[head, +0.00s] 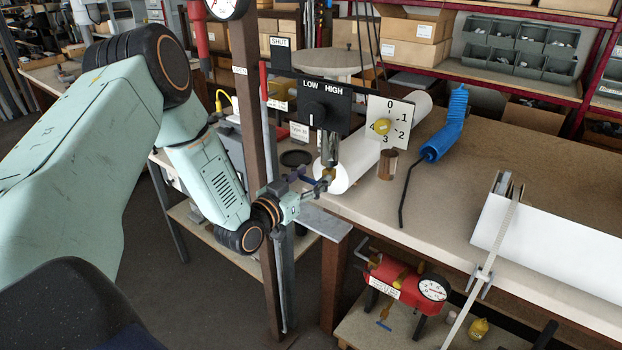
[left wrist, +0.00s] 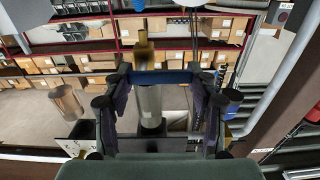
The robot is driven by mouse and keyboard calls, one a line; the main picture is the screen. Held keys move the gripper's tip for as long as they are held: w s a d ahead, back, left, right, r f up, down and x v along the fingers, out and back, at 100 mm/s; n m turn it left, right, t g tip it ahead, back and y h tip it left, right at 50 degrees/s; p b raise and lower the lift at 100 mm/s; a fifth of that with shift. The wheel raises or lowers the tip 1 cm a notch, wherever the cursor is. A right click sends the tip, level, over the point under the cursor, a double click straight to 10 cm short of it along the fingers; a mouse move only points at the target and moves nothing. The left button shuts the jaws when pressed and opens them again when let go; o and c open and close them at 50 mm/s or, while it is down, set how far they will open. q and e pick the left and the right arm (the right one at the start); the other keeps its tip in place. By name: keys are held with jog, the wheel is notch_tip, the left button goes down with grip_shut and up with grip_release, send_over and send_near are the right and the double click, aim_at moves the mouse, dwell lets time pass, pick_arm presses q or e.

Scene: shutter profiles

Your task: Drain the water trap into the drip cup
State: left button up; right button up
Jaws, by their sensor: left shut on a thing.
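The water trap (head: 329,150) is a grey metal cylinder hanging under a black LOW/HIGH panel. In the left wrist view, which looks upside down, it shows as a silver cylinder (left wrist: 150,104) with a brass drain fitting (left wrist: 143,55). A blue bar (left wrist: 160,77), apparently the drain handle, crosses at the fitting. My left gripper (head: 316,184) is at the trap's lower end, its fingers on either side of the blue bar and shut on it. A copper-brown cylinder (head: 387,165), perhaps the drip cup, stands on the bench to the right, apart from the trap. My right gripper is out of view.
A numbered dial plate (head: 391,122) with a yellow knob and a white roll (head: 355,160) are close by the trap. A blue coiled hose (head: 445,130) lies farther right. A brown post (head: 252,120) stands beside my left arm. A red gauge unit (head: 400,280) is below the bench.

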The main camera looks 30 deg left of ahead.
pick_arm(q)
jog(key=shift+a, duration=0.1)
jog(key=shift+c, duration=1.2)
jog(key=shift+f+n+b, duration=0.25)
jog(key=shift+n+b, duration=0.15)
jog(key=shift+n, duration=0.2)
jog(key=n+b, duration=0.2)
jog(key=n, duration=0.1)
jog(key=shift+f, duration=0.3)
jog(key=n+b, duration=0.1)
jog(key=n, duration=0.1)
jog(key=n+b, duration=0.1)
jog(key=n, duration=0.1)
jog(key=shift+f, duration=0.35)
jog(key=shift+d+f+n+b, duration=0.2)
jog(key=shift+n+b, duration=0.75)
jog(key=shift+n, duration=0.45)
jog(key=shift+d+f+n+b, duration=0.15)
jog(key=shift+d+n+b, duration=0.1)
jog(key=shift+n+b, duration=0.9)
jog(key=shift+d+f+n+b, duration=0.2)
jog(key=shift+n+b, duration=0.5)
jog(key=shift+n, duration=0.95)
jog(key=shift+r, duration=0.1)
